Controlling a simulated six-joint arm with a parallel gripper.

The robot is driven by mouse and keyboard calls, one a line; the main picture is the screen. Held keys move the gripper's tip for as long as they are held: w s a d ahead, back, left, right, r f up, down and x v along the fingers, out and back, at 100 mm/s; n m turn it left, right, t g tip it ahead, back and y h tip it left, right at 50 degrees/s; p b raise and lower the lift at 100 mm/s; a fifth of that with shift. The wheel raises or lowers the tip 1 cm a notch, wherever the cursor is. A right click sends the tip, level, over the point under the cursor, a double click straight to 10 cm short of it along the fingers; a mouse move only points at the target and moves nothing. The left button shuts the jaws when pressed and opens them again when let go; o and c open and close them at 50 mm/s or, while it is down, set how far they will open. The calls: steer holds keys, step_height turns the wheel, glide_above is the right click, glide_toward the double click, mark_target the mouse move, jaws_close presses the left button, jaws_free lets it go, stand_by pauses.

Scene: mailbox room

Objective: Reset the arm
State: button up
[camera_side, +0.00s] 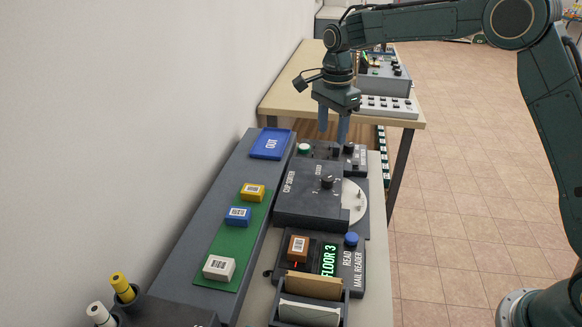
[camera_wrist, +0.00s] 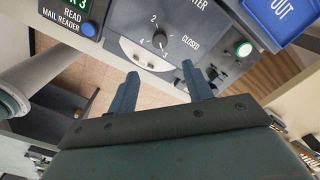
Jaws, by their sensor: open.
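My gripper (camera_side: 334,126) hangs from my arm over the far end of the bench in the side view, above the box with a green button. Its two blue-grey fingers are apart with nothing between them. In the wrist view my gripper (camera_wrist: 161,86) is open and empty too, with the chip sorter (camera_wrist: 160,25) beyond the fingers. In the side view the chip sorter (camera_side: 300,205) has a black knob and a white disc at its right.
Yellow (camera_side: 252,192), blue (camera_side: 238,215) and white (camera_side: 219,267) blocks sit on a green mat (camera_side: 245,241). A blue OUT tray (camera_side: 271,143) lies behind them. A wooden table (camera_side: 285,88) stands beyond.

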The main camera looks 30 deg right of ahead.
steer(key=shift+r, duration=0.15)
steer(key=s+d+r+n+t, duration=0.1)
steer(key=s+r+n, duration=0.4)
steer(key=s, duration=0.4)
steer(key=s+d+r+n+t, duration=0.15)
steer(key=s+r+n, duration=0.25)
steer(key=s+r, duration=0.4)
steer(key=s+f+n+t, duration=0.3)
steer(key=s+n, duration=0.6)
steer(key=s, duration=1)
steer(key=shift+s+d+f, duration=0.15)
steer(key=shift+d+f, duration=0.15)
steer(key=shift+f, duration=0.3)
